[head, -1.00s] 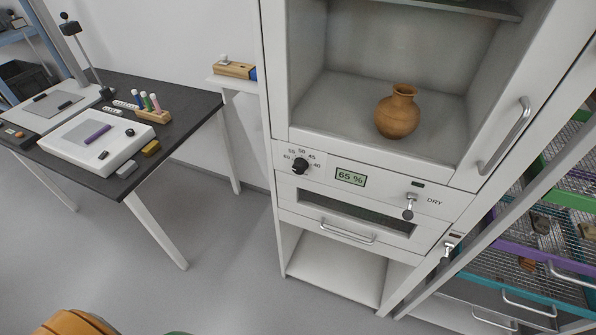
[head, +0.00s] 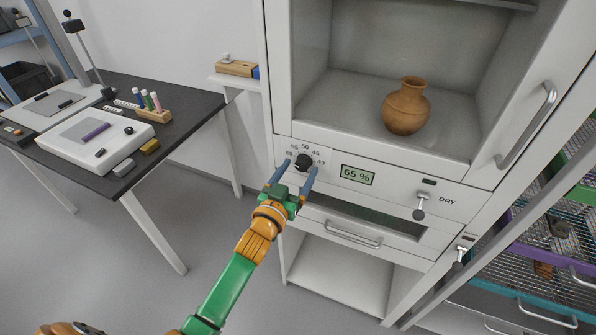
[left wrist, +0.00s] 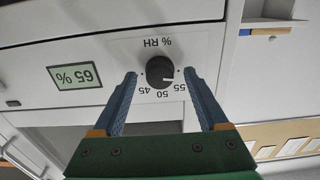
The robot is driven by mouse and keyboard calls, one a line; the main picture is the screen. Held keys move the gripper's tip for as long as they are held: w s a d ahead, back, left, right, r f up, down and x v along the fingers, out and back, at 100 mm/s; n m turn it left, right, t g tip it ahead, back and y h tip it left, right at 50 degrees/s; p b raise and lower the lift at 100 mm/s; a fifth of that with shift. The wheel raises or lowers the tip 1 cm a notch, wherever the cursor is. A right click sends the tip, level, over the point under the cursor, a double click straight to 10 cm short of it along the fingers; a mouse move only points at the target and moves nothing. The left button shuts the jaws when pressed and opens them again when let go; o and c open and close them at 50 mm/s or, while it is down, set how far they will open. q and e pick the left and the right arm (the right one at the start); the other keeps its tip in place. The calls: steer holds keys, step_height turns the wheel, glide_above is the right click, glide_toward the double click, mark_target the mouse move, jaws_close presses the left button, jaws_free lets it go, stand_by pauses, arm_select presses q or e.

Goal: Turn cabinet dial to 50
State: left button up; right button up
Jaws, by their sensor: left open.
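The black round dial (head: 303,161) is on the white cabinet's front panel, below a numbered humidity scale. My left gripper (head: 297,169) is open, its two blue fingers reaching to either side of the dial. In the left wrist view, which shows the panel upside down, the dial (left wrist: 160,71) sits between the open fingertips of the gripper (left wrist: 160,75); contact cannot be told. The dial's white mark points right there, past the 55 label and away from 50. The green display (head: 358,175) reads 65 %. My right gripper is not in view.
A brown pot (head: 406,106) stands inside the cabinet above the panel. A silver DRY switch (head: 420,206) is right of the display, and a drawer handle (head: 352,236) is below. A dark table (head: 190,109) with tools stands left. Open floor lies between table and cabinet.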

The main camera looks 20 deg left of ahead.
arm_select(q)
steer(key=shift+c, duration=0.2)
jaws_close()
steer(key=shift+m, duration=0.4)
steer(key=m, duration=0.3)
steer(key=shift+r+p, duration=0.1)
steer(key=shift+p, duration=0.25)
steer(key=m, duration=0.3)
steer(key=shift+m, duration=0.3)
steer(key=m, duration=0.4)
steer(key=shift+m, duration=2.1)
